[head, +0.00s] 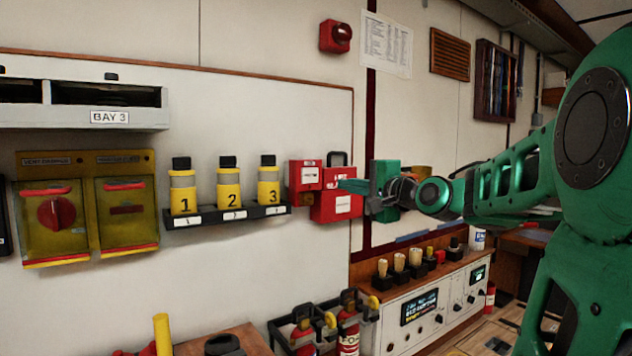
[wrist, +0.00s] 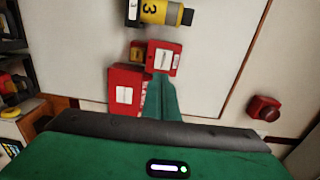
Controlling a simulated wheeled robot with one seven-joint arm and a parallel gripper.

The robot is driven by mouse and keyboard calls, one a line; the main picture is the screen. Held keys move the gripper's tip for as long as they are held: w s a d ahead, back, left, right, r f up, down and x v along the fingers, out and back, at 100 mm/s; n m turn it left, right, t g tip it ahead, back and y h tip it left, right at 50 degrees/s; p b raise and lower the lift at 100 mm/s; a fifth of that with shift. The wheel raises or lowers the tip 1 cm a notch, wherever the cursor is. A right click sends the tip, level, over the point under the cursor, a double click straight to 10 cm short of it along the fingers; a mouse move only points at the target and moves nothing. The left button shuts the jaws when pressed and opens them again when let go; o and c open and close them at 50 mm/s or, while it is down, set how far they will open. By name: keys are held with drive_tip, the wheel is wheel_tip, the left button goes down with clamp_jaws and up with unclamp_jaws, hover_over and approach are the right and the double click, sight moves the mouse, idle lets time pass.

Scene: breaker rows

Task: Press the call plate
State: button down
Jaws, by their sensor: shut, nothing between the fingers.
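A small red box with a white plate on its face, which looks like the call plate (head: 309,175), is on the wall right of the numbered canisters. It also shows in the wrist view (wrist: 164,56), just beyond my fingertips. A larger red box with a white label (head: 337,208) hangs below and right of it, partly behind my fingers; the wrist view shows it too (wrist: 124,92). My gripper (head: 345,185) is shut and empty, its green fingers (wrist: 159,84) pointing at the red boxes. I cannot tell whether the tips touch anything.
Canisters numbered 1, 2 and 3 (head: 228,190) stand on a black rack left of the boxes. A red alarm unit (head: 336,36) is higher on the wall. Extinguishers (head: 348,330) and a console (head: 430,305) stand below.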

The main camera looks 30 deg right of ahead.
drive_tip(key=shift+r, duration=0.35)
drive_tip(key=shift+w, duration=0.1)
